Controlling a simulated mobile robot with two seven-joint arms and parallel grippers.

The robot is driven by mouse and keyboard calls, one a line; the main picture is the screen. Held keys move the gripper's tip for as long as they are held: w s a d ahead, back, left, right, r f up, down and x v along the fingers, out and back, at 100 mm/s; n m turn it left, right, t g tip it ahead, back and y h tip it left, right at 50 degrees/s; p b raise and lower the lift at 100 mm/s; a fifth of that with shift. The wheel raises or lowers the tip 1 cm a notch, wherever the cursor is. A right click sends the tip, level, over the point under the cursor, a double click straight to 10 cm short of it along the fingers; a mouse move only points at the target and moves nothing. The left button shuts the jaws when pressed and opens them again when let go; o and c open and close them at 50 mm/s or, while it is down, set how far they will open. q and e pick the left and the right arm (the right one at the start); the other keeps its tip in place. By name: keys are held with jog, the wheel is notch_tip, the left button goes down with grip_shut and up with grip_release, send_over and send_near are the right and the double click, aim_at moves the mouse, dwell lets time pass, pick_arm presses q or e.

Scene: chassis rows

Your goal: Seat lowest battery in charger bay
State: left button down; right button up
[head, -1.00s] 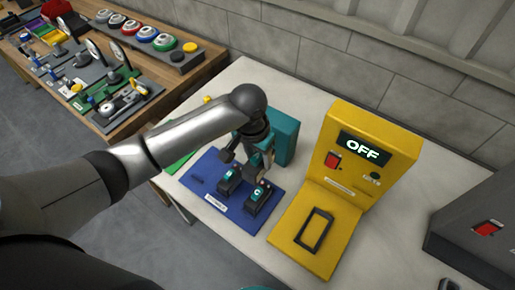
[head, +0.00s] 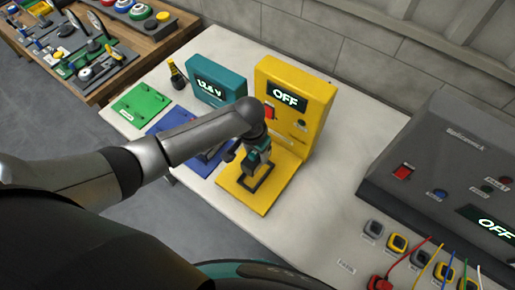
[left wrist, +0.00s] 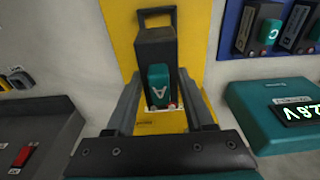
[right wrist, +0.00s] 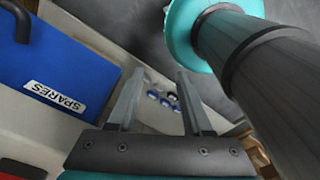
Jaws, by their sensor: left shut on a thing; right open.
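My left gripper (head: 257,155) is shut on a dark battery with a teal label marked A (left wrist: 158,76). It holds the battery over the base of the yellow charger (head: 292,91), at the black-framed bay (head: 252,187). In the left wrist view the bay frame (left wrist: 172,15) shows just beyond the battery; I cannot tell whether the battery's lower end is inside it. The charger display reads OFF. Other batteries, one marked C (left wrist: 267,30), stand on the blue tray (left wrist: 229,35). My right gripper (right wrist: 160,78) is open and empty, away from the charger.
A teal meter (head: 207,82) stands left of the charger, with a green board (head: 140,104) farther left. A large grey unit (head: 425,155) is at the right. Bench is clear between charger and unit. A blue SPARES panel (right wrist: 65,60) shows in the right wrist view.

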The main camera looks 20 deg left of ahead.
pick_arm(q)
jog(key=shift+w+a+f+b, duration=0.1)
jog(key=shift+f+b, duration=0.65)
jog(key=shift+b, duration=0.1)
notch_tip(320, 180, down, 5)
jog(key=b, duration=0.6)
jog(key=shift+p, duration=0.65)
dwell(0.3)
jog(key=shift+f, duration=0.3)
jog(key=shift+f+b, duration=0.6)
jog(key=shift+f, duration=0.1)
jog(key=shift+f, duration=0.1)
jog(key=shift+c, duration=1)
grip_release()
jog(key=shift+s, duration=0.2)
